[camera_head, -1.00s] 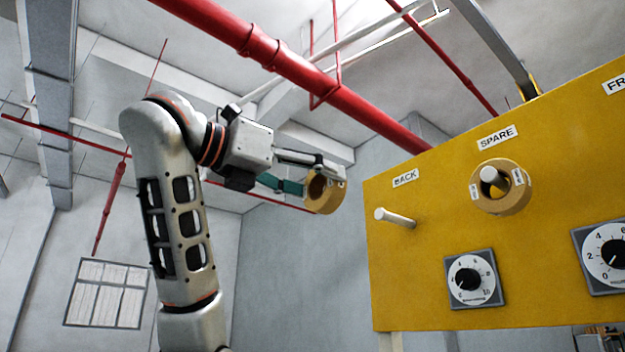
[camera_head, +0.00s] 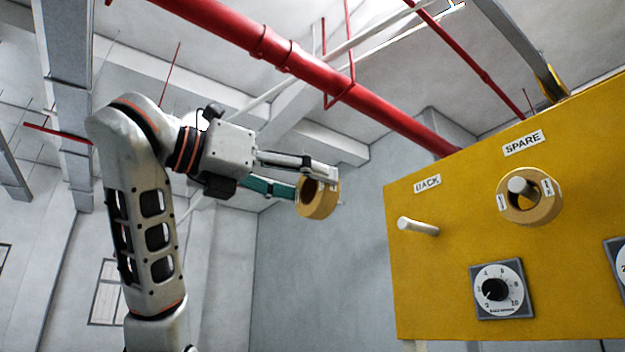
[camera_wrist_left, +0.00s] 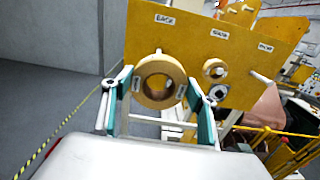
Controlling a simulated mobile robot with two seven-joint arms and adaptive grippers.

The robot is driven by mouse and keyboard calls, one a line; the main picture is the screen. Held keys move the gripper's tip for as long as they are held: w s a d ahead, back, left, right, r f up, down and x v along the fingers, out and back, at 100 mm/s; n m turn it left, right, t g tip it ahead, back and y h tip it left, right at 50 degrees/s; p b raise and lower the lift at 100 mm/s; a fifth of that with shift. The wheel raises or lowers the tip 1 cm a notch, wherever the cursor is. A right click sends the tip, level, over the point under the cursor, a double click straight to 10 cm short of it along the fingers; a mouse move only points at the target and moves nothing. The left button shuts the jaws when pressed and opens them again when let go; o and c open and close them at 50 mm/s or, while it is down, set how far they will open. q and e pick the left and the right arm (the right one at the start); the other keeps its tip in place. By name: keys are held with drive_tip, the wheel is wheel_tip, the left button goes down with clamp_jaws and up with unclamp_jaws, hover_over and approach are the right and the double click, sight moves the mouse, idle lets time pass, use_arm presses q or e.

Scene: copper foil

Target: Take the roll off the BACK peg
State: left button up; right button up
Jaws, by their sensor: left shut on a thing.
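My left gripper (camera_head: 316,182) is shut on a tan tape roll (camera_head: 329,203) and holds it in the air, left of the yellow panel. The BACK peg (camera_head: 418,227) is a bare pale rod on the panel's left part, under the BACK label (camera_head: 427,184). The roll is apart from this peg. In the left wrist view the roll (camera_wrist_left: 163,65) sits between the two teal finger pads, its open hole facing the camera. My right gripper is in neither view.
The yellow panel (camera_head: 450,290) fills the right side. A second roll (camera_head: 545,209) hangs on the SPARE peg (camera_head: 518,186). A dial (camera_head: 499,290) is below. The space between the held roll and the panel is clear.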

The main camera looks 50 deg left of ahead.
use_arm(q)
drive_tip(key=s+p, duration=0.5)
drive_tip(key=s, duration=0.3)
drive_tip(key=shift+s+a, duration=0.3)
drive_tip(key=shift+a, duration=0.05)
drive_tip(key=shift+w, duration=0.15)
